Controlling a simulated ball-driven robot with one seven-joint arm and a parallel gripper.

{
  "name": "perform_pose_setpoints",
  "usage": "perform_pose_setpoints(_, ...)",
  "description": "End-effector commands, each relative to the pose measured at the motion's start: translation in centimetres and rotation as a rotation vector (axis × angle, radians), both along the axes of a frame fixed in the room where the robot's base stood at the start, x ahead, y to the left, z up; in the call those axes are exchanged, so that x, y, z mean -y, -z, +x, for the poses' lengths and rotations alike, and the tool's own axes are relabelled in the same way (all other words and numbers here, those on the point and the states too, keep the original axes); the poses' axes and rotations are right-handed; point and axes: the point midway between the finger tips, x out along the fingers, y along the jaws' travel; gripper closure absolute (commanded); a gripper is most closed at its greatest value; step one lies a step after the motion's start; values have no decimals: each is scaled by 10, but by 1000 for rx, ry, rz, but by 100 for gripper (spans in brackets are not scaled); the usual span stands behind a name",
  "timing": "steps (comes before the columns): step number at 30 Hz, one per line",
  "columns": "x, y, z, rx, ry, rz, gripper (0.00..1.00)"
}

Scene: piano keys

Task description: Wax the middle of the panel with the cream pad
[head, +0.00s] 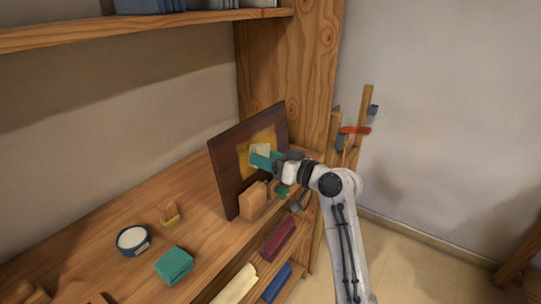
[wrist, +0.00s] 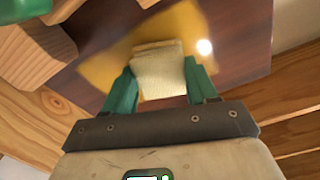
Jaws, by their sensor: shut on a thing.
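The dark wooden panel (head: 226,172) stands tilted on the bench, with a yellow patch (head: 243,163) over its middle. It also fills the upper part of the wrist view (wrist: 238,30), where the yellow patch (wrist: 110,70) lies behind the pad. My gripper (head: 264,155) is at the middle of the panel. In the wrist view its green fingers (wrist: 162,80) are shut on the cream pad (wrist: 159,70). The pad (head: 261,148) is at the panel's face over the yellow patch; the exact contact is hidden.
A wooden block (head: 253,201) stands before the panel. A round tin with white contents (head: 132,238), a small wooden brush (head: 169,212) and a teal block (head: 174,265) sit on the bench at left. A shelf (head: 150,27) hangs above. A red clamp (head: 355,130) is right.

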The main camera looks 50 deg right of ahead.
Motion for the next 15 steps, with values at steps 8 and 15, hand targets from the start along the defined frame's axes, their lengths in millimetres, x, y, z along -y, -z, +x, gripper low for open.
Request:
perform_pose_setpoints(8, -18, -1, 0, -1, -1, 1, 67)
perform_pose_setpoints(15, -33, 0, 0, -1, 0, 0, 67)
